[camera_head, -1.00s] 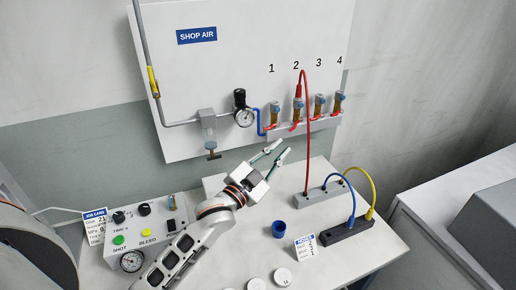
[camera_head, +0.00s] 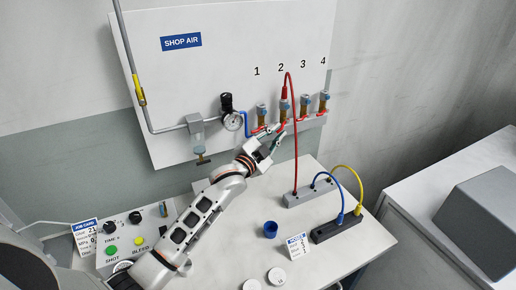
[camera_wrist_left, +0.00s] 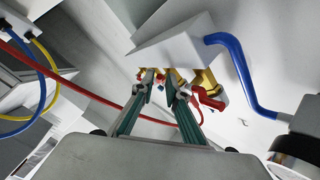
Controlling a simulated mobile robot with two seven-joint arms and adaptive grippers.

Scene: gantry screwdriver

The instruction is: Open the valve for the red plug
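The red plug (camera_head: 284,92) sits on top of the brass valve (camera_head: 284,106) under number 2 on the wall panel, and a red hose arcs down from it. Red levers show at the valves' feet. My left gripper (camera_head: 277,138) is just below and in front of valves 1 and 2. In the left wrist view my left gripper (camera_wrist_left: 163,82) has its fingers apart, with brass valve parts close beyond the tips. A red lever (camera_wrist_left: 209,99) shows right of the fingers. Whether a finger touches a lever is unclear. My right gripper is not in view.
Valves 1 (camera_head: 262,114), 3 (camera_head: 304,106) and 4 (camera_head: 324,101) flank valve 2 closely. The red hose (camera_head: 295,140) hangs right of my gripper to a grey block (camera_head: 308,194). A blue cup (camera_head: 270,229) stands on the table. A gauge (camera_head: 232,121) is left.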

